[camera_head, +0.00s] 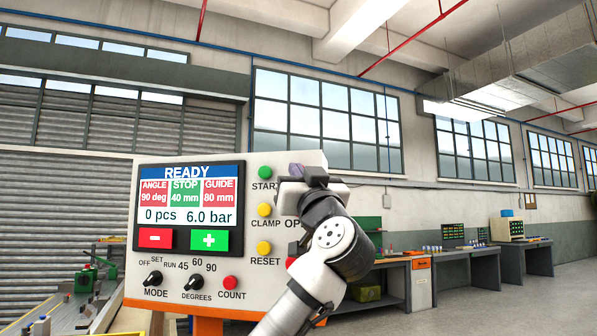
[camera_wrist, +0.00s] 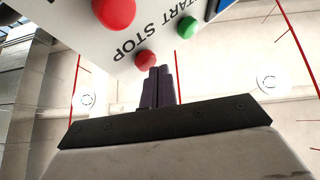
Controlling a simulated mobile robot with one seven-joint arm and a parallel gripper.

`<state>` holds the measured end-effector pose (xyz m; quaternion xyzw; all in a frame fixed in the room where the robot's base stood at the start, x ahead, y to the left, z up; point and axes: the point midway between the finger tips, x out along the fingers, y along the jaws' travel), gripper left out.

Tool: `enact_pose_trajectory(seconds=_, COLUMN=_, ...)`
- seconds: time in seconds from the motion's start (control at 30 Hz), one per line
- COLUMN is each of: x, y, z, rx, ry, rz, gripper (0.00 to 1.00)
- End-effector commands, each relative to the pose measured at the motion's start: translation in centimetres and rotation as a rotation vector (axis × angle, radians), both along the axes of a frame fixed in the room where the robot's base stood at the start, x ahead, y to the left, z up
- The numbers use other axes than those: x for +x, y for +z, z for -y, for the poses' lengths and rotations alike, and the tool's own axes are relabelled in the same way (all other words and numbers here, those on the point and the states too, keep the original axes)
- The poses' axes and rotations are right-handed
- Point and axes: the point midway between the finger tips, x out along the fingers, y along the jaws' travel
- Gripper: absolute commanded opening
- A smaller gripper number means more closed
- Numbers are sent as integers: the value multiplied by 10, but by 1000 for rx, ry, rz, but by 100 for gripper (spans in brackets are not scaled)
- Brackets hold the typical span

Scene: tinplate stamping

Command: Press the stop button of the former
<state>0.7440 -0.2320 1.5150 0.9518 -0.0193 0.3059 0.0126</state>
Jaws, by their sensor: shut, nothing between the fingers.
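The former's control panel (camera_head: 145,275) fills the left centre of the head view. Its screen (camera_head: 188,205) reads READY, 0 pcs and 6.0 bar. The stop button (camera_wrist: 146,59) is the small red one beside the STOP label in the wrist view; my gripper hides it in the head view. My gripper (camera_head: 297,170) is at the panel's upper right, right of the green start button (camera_head: 264,172), which also shows in the wrist view (camera_wrist: 188,27). My gripper's closed dark fingers (camera_wrist: 159,71) hold nothing. Their tips appear close to the stop button; contact cannot be told.
Yellow CLAMP (camera_head: 264,210) and RESET (camera_head: 264,248) buttons sit below start. A larger red button (camera_wrist: 113,12) lies near STOP. A red COUNT button (camera_head: 230,283) and two knobs (camera_head: 153,278) are along the bottom. Workbenches (camera_head: 470,253) stand far right, with open floor before them.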

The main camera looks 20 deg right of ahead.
Motion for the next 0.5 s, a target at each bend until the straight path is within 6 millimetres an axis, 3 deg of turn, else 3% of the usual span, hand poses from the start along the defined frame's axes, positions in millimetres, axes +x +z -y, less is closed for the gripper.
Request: enact_pose_trajectory(seconds=0.5, x=6, y=0, z=3, rx=-1, ry=-1, rz=-2, gripper=0)
